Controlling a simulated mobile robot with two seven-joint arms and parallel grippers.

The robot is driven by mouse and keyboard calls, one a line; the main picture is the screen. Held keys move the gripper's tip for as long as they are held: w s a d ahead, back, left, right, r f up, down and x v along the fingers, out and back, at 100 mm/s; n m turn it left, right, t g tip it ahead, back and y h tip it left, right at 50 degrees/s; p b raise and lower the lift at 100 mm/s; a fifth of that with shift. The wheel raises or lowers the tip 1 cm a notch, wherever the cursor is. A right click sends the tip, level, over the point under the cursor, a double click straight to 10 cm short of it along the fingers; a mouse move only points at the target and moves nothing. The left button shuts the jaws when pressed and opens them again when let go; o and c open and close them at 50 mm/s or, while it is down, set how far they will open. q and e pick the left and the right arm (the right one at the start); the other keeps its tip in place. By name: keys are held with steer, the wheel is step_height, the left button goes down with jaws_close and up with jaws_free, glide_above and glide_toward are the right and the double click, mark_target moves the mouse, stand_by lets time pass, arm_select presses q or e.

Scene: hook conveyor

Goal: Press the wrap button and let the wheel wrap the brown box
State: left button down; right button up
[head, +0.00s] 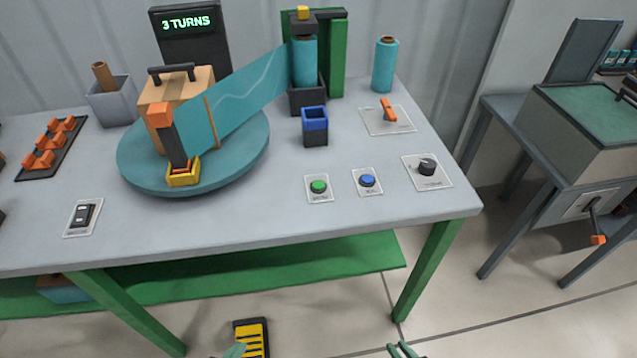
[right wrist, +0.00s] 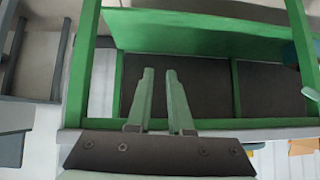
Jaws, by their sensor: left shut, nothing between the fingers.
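The brown box (head: 198,80), with a dark handle on top, stands on the round teal wheel (head: 245,150). Teal film (head: 245,92) stretches from the roll (head: 304,64) at the post to the box's side. A green button (head: 318,186) and a blue button (head: 367,180) sit on white plates near the table's front; their labels are too small to read. My left gripper (head: 236,350) is shut and empty at the bottom edge, below the table. My right gripper (head: 403,349) is at the bottom edge too; the right wrist view shows its fingers (right wrist: 160,72) apart and empty.
A display (head: 187,22) reads "3 TURNS". An orange-topped black clamp (head: 172,135) stands at the wheel's front edge. A dark knob (head: 427,167), an orange lever (head: 389,110), a blue-rimmed cup (head: 315,128) and a black rocker switch (head: 83,215) are on the table.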

jaws_close()
stand_by(0.9)
